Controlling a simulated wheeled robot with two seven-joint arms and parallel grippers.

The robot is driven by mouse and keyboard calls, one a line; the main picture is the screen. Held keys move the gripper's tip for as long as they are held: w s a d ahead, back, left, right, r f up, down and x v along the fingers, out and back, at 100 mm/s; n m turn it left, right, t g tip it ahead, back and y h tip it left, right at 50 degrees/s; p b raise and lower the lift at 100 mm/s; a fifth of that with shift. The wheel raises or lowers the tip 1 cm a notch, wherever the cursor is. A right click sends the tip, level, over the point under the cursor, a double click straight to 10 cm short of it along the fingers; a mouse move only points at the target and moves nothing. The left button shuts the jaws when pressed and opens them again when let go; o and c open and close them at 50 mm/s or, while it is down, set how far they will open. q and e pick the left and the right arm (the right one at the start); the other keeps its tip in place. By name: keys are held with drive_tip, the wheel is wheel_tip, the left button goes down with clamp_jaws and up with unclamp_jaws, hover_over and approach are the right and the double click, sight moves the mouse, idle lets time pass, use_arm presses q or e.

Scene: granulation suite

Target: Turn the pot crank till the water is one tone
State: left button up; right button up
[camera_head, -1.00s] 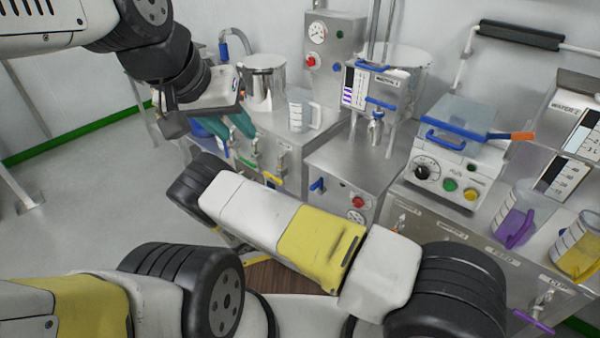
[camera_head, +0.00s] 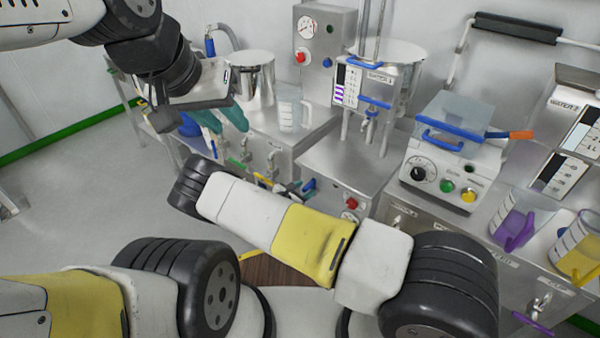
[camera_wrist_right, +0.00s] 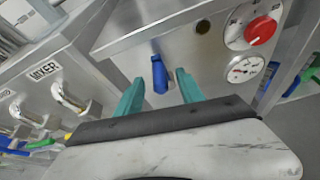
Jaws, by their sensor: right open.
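A steel pot (camera_head: 408,62) stands on legs on the middle cabinet, with a gauge panel (camera_head: 347,86) showing purple and white bands. A blue handle (camera_head: 309,186) sticks out of the cabinet front below; I cannot tell whether it is the pot crank. In the right wrist view the blue handle (camera_wrist_right: 160,74) lies between the teal fingertips of my right gripper (camera_wrist_right: 160,92), which is open, with space on both sides. In the head view that gripper is mostly hidden behind my forearm. My left gripper (camera_head: 222,118) hangs at the left, its teal fingers apart and empty.
A steel pot (camera_head: 250,80) and a clear jug (camera_head: 290,107) stand on the left cabinet, with several taps on its front. A red knob and dial (camera_wrist_right: 262,30) sit right of the blue handle. A white machine (camera_head: 445,165) and purple jug (camera_head: 514,222) stand at right.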

drive_tip(key=shift+x, duration=1.05)
clamp_jaws()
drive_tip(key=shift+s, duration=0.1)
drive_tip(key=shift+s+d+f, duration=0.45)
drive_tip(key=shift+s+d, duration=0.05)
drive_tip(key=shift+d, duration=0.2)
drive_tip(key=shift+s+d+f, duration=0.4)
drive_tip(key=shift+s+d, duration=0.05)
drive_tip(key=shift+d, duration=0.25)
drive_tip(key=shift+s+d+f, duration=0.45)
drive_tip(key=shift+s+d, duration=0.05)
drive_tip(key=shift+d, duration=0.2)
